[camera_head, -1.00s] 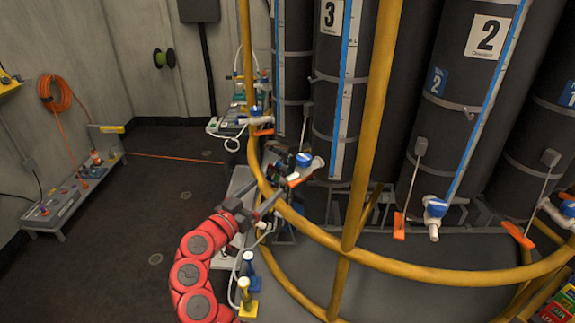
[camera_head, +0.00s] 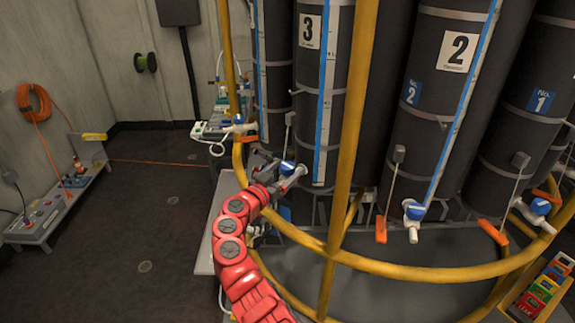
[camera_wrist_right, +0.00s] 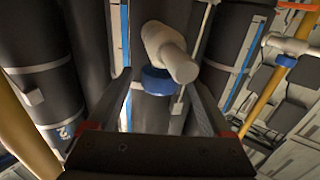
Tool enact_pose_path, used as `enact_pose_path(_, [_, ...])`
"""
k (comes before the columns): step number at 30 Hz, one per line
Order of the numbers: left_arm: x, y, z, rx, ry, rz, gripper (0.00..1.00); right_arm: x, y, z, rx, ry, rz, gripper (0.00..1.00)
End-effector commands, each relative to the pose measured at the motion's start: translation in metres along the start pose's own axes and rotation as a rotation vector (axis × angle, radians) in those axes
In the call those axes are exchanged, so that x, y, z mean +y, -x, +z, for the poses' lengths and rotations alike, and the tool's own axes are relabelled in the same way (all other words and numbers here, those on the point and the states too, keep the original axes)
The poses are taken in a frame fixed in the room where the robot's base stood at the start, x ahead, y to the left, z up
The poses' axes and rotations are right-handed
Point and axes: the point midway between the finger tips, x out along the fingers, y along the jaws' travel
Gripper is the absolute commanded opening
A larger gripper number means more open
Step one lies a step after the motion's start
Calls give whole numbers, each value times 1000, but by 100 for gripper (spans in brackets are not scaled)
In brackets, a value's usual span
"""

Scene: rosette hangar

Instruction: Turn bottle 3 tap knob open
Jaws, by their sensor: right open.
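Bottle 3 (camera_head: 308,84) is a tall dark cylinder with a white "3" label and a blue-striped gauge. Its tap, low on the bottle, has a white body (camera_head: 297,177) and a blue knob (camera_head: 287,167). My right gripper (camera_head: 278,173) is open at this tap. In the right wrist view, the white tap body (camera_wrist_right: 168,50) and blue knob (camera_wrist_right: 158,82) show between the spread fingers of the right gripper (camera_wrist_right: 160,88). I cannot tell whether a finger touches the knob. My left gripper is not in view.
A yellow rail (camera_head: 400,270) curves in front of the bottles, with a yellow upright (camera_head: 350,130) just right of the tap. Bottle 2 (camera_head: 440,100) has its own blue-knobbed tap (camera_head: 414,211). Open dark floor (camera_head: 120,220) lies to the left.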

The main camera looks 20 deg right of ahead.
Motion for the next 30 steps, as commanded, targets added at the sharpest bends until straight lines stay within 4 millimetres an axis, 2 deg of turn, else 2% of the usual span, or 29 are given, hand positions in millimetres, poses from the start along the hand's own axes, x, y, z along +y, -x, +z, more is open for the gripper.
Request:
enact_pose_path(5, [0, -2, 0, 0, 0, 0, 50, -1, -10, -1, 0, -2, -3, 84])
enact_pose_path(14, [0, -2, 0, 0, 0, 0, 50, 0, -11, 0, 0, -1, -3, 82])
enact_pose_path(27, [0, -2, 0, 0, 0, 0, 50, 0, -11, 0, 0, -1, -3, 3])
enact_pose_path(28, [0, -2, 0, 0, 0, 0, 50, 0, -11, 0, 0, 0, -3, 0])
enact_pose_path(30, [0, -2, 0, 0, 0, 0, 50, 0, -11, 0, 0, -1, -3, 0])
